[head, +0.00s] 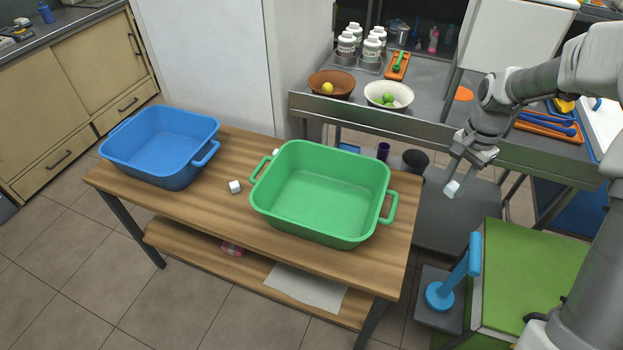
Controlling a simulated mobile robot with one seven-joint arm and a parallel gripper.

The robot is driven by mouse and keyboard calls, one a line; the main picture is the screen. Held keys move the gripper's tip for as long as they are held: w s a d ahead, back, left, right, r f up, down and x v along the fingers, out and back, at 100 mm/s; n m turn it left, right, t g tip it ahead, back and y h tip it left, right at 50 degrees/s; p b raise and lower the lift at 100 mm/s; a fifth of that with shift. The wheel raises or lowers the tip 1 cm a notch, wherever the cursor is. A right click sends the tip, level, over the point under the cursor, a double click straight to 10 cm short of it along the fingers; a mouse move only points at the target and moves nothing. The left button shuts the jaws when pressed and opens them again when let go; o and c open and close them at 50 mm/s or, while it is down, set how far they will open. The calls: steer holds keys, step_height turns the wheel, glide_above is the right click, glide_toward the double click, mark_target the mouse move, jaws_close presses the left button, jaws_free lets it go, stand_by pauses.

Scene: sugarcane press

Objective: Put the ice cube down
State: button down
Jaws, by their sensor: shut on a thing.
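My gripper (462,175) is at the right, in the air to the right of the wooden table. It points down and is shut on a small pale ice cube (452,189) at its fingertips. A second white cube (235,186) lies on the wooden table (215,205) between the two tubs. A third white cube (276,152) shows partly behind the green tub's far left rim. The green tub (320,190) is on the table's right half, left of my gripper, and looks empty. The blue tub (163,143) is on the table's left end.
A grey counter behind holds a brown bowl (331,83) with a yellow fruit, a white bowl (389,95) with green fruit and several white bottles (354,38). A green-topped cabinet (530,275) and a blue stand (455,285) are at the lower right. A dark cup (414,161) is behind the table.

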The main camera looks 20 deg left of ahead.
steer(key=w+a+f+m+b, duration=0.8)
steer(key=w+a+f+m, duration=0.1)
steer(key=a+m, duration=0.1)
steer(key=shift+a+m, duration=0.15)
steer(key=shift+m, duration=0.25)
step_height(320, 180, down, 10)
steer(key=b, duration=0.2)
steer(key=shift+b, duration=0.35)
steer(key=shift+f, duration=0.15)
steer(key=c, duration=0.8)
jaws_free()
steer(key=shift+w, duration=0.1)
steer(key=shift+c, duration=0.2)
